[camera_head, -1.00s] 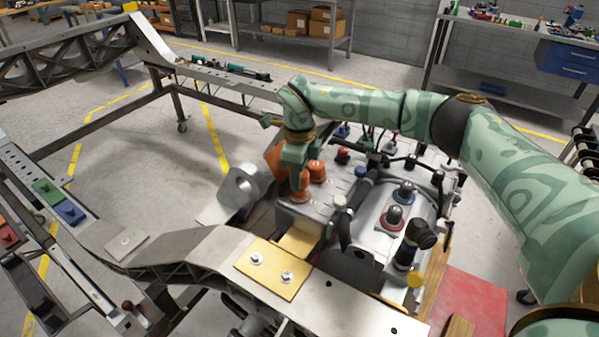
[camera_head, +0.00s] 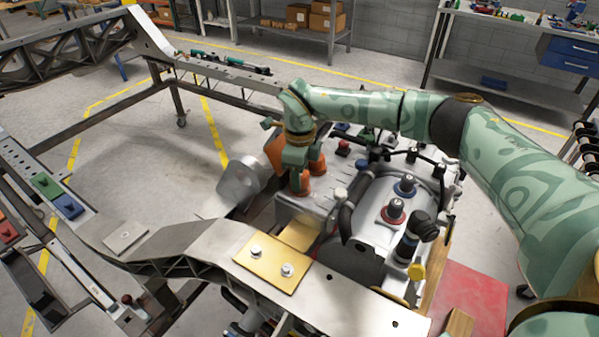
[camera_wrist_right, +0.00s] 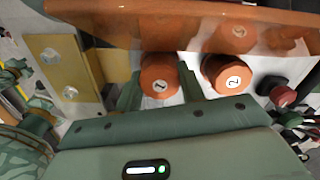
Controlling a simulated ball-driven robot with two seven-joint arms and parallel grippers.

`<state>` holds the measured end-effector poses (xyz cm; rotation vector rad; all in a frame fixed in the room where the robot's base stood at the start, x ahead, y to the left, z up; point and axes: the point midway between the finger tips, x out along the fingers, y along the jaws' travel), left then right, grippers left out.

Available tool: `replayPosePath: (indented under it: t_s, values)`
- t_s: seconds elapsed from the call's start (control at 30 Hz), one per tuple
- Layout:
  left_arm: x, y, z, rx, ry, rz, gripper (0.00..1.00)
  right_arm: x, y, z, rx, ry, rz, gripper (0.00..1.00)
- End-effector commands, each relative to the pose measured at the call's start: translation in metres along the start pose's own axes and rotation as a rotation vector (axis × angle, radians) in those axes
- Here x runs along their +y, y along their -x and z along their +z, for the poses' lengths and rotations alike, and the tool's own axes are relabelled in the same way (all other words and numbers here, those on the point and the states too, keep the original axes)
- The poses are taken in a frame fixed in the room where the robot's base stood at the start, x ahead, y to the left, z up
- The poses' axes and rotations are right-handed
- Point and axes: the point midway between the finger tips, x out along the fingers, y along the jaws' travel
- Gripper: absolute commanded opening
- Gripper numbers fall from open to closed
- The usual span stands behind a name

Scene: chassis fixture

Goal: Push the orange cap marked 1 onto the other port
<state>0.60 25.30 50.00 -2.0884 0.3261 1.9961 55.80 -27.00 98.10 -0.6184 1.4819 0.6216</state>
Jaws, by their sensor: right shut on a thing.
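My right gripper (camera_head: 299,180) is over the engine block's top, pointing down. In the right wrist view its fingers (camera_wrist_right: 160,92) are shut on the orange cap marked 1 (camera_wrist_right: 160,82), one finger on each side. In the head view this orange cap (camera_head: 300,188) is mostly hidden by the gripper. A second orange cap, marked 2 (camera_wrist_right: 230,76), is just to the right of it; in the head view this second cap (camera_head: 317,165) is partly behind the gripper. The port under cap 1 is hidden, so I cannot tell how it is seated. My left gripper is out of view.
The engine block (camera_head: 320,200) carries a red knob (camera_head: 342,147), black hoses and two dark-topped fittings (camera_head: 394,211). An orange panel (camera_head: 274,152) is close beside the gripper. A yellow plate with two bolts (camera_head: 262,275) lies in front on the metal frame.

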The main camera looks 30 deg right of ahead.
Motion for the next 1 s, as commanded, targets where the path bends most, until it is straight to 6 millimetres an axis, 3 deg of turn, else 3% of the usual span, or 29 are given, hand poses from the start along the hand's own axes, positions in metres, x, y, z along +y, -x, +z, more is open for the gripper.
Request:
replayPosePath:
  t_s: [0.77,0.8,0.83,0.87,1.0]
  values:
    - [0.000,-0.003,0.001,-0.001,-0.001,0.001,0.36,0.000,-0.011,0.000,0.002,-0.001,0.001,0.07]
    - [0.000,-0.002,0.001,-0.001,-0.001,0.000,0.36,0.000,-0.011,0.000,0.002,-0.001,0.001,0.50]
    - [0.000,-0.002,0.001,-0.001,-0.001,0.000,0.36,0.000,-0.011,0.000,0.002,-0.001,0.000,0.58]
    - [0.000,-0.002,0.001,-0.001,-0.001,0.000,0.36,0.000,-0.011,0.000,0.001,-0.001,0.000,0.64]
    - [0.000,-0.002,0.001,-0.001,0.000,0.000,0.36,0.000,-0.010,0.000,0.001,0.000,0.000,0.64]
